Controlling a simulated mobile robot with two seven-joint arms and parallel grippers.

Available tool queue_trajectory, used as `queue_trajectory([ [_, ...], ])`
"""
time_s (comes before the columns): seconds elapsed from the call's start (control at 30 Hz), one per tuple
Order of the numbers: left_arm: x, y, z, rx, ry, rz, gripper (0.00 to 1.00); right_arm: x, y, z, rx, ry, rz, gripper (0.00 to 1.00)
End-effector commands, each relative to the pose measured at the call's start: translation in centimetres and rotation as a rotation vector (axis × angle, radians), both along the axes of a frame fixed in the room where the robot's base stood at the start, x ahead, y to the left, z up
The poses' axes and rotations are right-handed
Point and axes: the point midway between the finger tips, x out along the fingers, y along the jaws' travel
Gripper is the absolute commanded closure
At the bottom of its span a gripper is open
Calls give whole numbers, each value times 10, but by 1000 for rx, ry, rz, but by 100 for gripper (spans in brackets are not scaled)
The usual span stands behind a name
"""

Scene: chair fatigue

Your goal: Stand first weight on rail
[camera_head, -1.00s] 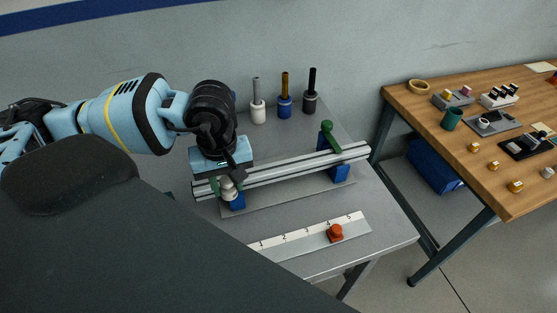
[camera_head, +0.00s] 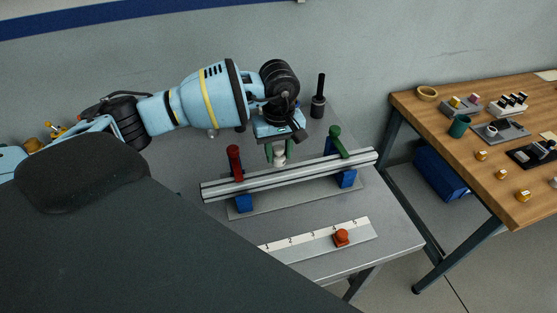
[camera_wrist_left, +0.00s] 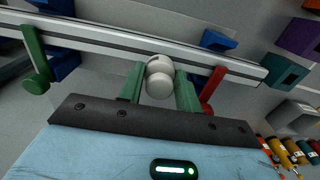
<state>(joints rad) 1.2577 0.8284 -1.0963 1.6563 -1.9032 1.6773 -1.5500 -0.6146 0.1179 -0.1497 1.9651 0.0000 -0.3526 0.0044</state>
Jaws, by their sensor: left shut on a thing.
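My left gripper (camera_head: 279,154) has two green fingers shut on a small pale weight (camera_head: 279,158). The weight also shows between the fingers in the left wrist view (camera_wrist_left: 159,78). In the head view it overlaps the far edge of the aluminium rail (camera_head: 300,172), between the red clamp (camera_head: 235,163) and the green clamp (camera_head: 336,143). I cannot tell whether it touches the rail. The rail crosses the top of the left wrist view (camera_wrist_left: 100,36). My right gripper is not in view.
Blue supports (camera_head: 244,203) hold the rail above a base plate. A ruler strip (camera_head: 310,241) with an orange knob (camera_head: 341,237) lies in front. A black post (camera_head: 319,98) stands behind; my arm hides other posts. A wooden table (camera_head: 470,150) stands right.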

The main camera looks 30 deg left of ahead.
Motion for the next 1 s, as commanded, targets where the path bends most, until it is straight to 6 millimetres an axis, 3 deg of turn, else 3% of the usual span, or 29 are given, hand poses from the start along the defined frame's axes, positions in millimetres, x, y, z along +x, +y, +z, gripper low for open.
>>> queue_trajectory([
  [0.17, 0, 0, -7, -1, -1, 1, 94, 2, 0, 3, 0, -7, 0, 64],
  [0.4, 0, 0, -33, -1, -2, 0, 94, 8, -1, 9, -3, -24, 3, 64],
  [0.77, -1, 0, -39, -1, 1, 0, 94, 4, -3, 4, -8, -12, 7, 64],
  [0.8, -1, 0, -39, 0, 1, 1, 65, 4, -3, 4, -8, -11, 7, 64],
  [0.97, -1, 0, -38, 0, 0, 1, 45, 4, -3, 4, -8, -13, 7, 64],
  [1.0, -1, 0, -38, 0, 0, 1, 45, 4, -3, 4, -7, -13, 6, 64],
])
